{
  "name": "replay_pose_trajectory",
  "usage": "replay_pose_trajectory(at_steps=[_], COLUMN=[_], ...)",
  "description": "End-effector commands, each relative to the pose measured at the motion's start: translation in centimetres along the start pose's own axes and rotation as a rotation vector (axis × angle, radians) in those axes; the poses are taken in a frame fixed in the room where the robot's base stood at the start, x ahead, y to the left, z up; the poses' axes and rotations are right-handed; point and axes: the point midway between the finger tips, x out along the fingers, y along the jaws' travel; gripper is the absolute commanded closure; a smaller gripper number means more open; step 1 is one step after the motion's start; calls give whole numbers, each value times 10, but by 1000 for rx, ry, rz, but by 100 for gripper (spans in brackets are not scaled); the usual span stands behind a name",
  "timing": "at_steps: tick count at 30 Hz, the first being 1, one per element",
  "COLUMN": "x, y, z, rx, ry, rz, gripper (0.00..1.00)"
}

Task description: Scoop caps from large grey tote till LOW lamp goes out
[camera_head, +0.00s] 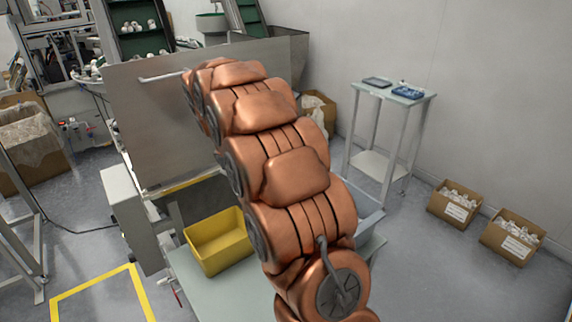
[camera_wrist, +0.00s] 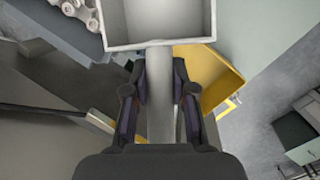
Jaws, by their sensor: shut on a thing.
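My gripper (camera_wrist: 160,80) is shut on the handle of a grey scoop (camera_wrist: 160,110) in the wrist view. The scoop's square pan (camera_wrist: 158,44) is at the top, cut off by the picture edge; the part of its inside in view looks bare. A blue-grey tote (camera_head: 369,222) is mostly hidden behind my arm in the head view. Several white caps (camera_wrist: 76,8) lie at the upper left of the wrist view, in or beside a blue-grey thing I cannot identify for certain. My gripper is hidden in the head view. I cannot make out the LOW lamp.
A yellow bin (camera_head: 218,241) stands on the pale bench (camera_head: 200,290) and shows right of the scoop in the wrist view (camera_wrist: 218,78). A metal panel (camera_head: 150,110) rises behind. A side table (camera_head: 392,92) and cardboard boxes (camera_head: 455,203) stand at right. Floor between is clear.

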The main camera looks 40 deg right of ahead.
Motion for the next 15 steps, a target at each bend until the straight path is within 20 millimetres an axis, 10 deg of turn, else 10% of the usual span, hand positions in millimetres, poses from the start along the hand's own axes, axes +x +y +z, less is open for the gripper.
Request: replay_pose_trajectory(at_steps=[15], x=[-30], y=[45], z=[82], rx=[-571], ry=[385], rz=[-9], gripper=[100])
